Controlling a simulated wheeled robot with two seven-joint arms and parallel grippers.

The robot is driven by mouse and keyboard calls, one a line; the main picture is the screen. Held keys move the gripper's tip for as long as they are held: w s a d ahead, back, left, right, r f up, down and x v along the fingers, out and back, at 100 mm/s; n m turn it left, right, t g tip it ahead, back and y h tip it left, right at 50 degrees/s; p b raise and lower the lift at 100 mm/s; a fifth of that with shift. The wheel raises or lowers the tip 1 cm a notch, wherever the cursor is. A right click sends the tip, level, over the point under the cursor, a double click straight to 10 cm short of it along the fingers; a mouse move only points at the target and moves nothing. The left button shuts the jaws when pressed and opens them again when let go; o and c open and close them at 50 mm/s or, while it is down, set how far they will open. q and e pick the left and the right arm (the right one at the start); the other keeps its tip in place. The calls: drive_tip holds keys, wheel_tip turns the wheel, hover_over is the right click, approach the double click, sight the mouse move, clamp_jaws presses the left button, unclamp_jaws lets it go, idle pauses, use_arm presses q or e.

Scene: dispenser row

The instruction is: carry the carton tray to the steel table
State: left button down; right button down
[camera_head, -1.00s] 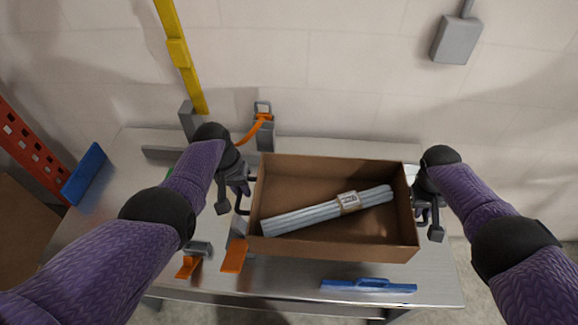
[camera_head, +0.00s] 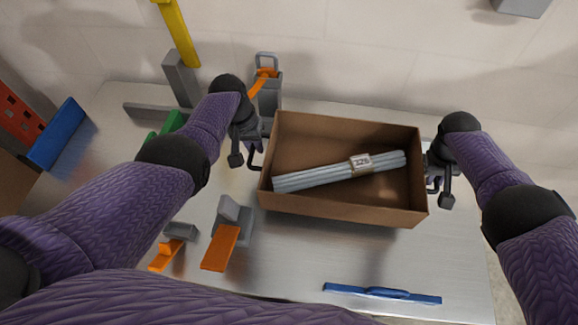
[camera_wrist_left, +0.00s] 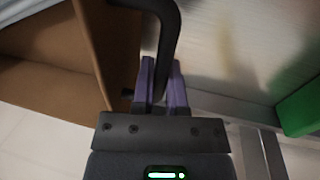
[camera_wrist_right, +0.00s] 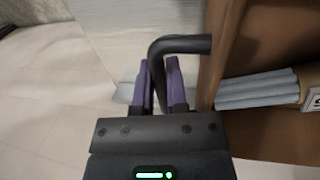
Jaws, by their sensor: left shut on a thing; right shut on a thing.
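The brown carton tray (camera_head: 345,205) is at the middle of the head view, over the steel table (camera_head: 290,262). A bundle of grey rods (camera_head: 325,173) with a paper label lies inside it. My left gripper (camera_head: 255,155) is at the tray's left wall, its purple fingers shut on a black handle (camera_wrist_left: 165,45). My right gripper (camera_head: 432,172) is at the right wall, shut on the other black handle (camera_wrist_right: 180,45). The tray looks about level. Whether its underside touches the table is hidden.
Dispensers with orange levers (camera_head: 220,247) stand left of the tray. A grey holder with an orange strap (camera_head: 268,95) is behind it. A blue handle bar (camera_head: 382,293) lies at the front. A green block (camera_head: 172,123) and blue block (camera_head: 57,132) are left.

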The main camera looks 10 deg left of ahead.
sight(397, 197)
use_arm(q)
drive_tip(key=shift+s+r, duration=0.1)
drive_tip(key=shift+r, duration=0.05)
use_arm(e)
drive_tip(key=shift+r, duration=0.15)
